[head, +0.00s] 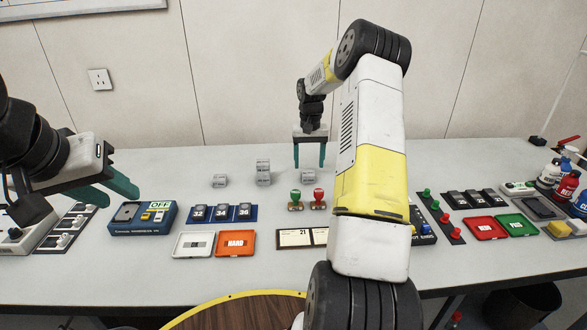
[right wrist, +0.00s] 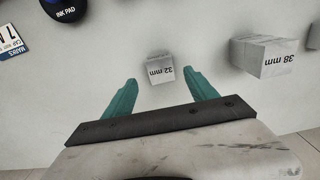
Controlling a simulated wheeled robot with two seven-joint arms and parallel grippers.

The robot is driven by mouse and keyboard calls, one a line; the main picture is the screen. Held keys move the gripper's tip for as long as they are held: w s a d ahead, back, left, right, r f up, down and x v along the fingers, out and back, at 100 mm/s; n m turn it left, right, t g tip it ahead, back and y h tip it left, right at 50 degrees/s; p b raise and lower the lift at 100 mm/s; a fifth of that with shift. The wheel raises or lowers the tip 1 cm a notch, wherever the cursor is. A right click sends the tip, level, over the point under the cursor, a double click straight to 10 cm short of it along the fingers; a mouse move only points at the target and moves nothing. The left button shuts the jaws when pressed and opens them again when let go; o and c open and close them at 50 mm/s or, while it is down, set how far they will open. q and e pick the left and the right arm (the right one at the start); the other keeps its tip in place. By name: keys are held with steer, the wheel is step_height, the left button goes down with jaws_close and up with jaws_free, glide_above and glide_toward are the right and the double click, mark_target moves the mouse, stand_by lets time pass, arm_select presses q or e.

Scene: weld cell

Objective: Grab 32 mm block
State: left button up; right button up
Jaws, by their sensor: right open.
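The 32 mm block (right wrist: 160,70) is a small grey block with a printed label, upside down in the right wrist view. It appears ahead of and between my right gripper's two teal fingers (right wrist: 160,93), with gaps on both sides and nothing held. In the head view the small grey block (head: 308,178) below my right gripper (head: 310,166) seems to be the same one. My right gripper points down, open, above the table. My left gripper (head: 122,192) is at the left, fingers apart and empty.
A larger 38 mm block (right wrist: 265,57) stands beside it. Other grey blocks, a stack (head: 263,172) and a small one (head: 219,181), stand to the left. Green and red stamps (head: 307,200) stand in front. The table's back is clear.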

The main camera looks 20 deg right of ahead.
mark_target(308, 173)
step_height(308, 173, down, 5)
steer(key=shift+a+r, duration=0.1)
jaws_close()
stand_by(0.3)
